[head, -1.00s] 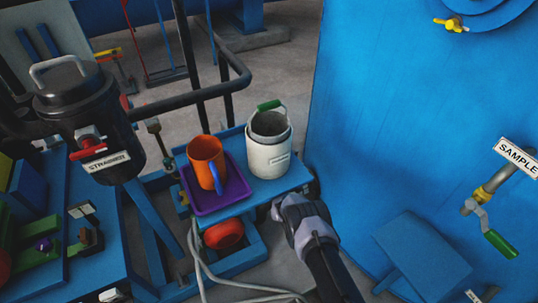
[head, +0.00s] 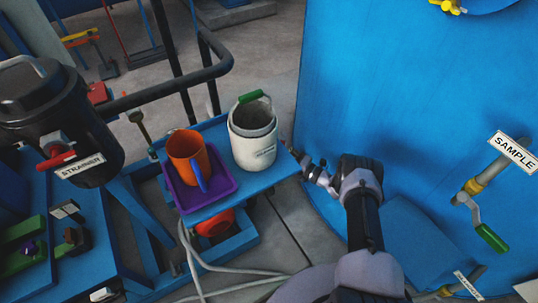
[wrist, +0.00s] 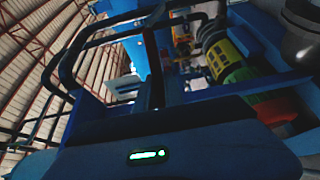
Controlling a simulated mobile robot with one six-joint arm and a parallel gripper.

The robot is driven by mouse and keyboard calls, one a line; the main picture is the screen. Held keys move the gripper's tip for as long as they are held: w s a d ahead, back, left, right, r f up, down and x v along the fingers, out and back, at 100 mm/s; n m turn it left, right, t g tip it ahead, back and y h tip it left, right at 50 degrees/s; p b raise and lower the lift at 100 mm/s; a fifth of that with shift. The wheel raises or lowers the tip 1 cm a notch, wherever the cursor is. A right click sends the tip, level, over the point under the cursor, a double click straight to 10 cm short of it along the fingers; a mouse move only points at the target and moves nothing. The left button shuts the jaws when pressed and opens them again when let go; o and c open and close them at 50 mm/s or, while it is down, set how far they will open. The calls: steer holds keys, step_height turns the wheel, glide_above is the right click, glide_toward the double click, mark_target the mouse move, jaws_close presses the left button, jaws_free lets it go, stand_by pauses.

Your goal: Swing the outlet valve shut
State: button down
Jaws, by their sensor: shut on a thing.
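My gripper (head: 316,174) is at the right edge of the small blue table, between it and the big blue vessel (head: 400,110). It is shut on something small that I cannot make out. A valve with a green-gripped lever (head: 490,237) sits on a pipe by the SAMPLE sign (head: 512,151), right of my gripper and apart from it. Another valve with a red handle (head: 56,160) is on the black STRAINER pot (head: 70,125). No sign reading outlet is legible. In the wrist view the dark blue body with a green light fills the foreground and hides the fingertips.
The small blue table (head: 275,190) bears a white pail (head: 254,150) and a purple tray (head: 220,198) with an orange mug (head: 186,150). A black rail (head: 165,90) runs behind it. Grey hoses (head: 190,255) hang in front. A lower sign at the bottom right is cut off.

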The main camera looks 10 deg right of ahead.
steer(key=shift+s+d+n+g+y+b, duration=0.15)
steer(key=shift+d+n+g+y+b, duration=0.45)
steer(key=shift+b, duration=0.25)
steer(key=shift+d, duration=0.1)
steer(key=c, duration=1.4)
jaws_free()
steer(key=shift+c, duration=0.2)
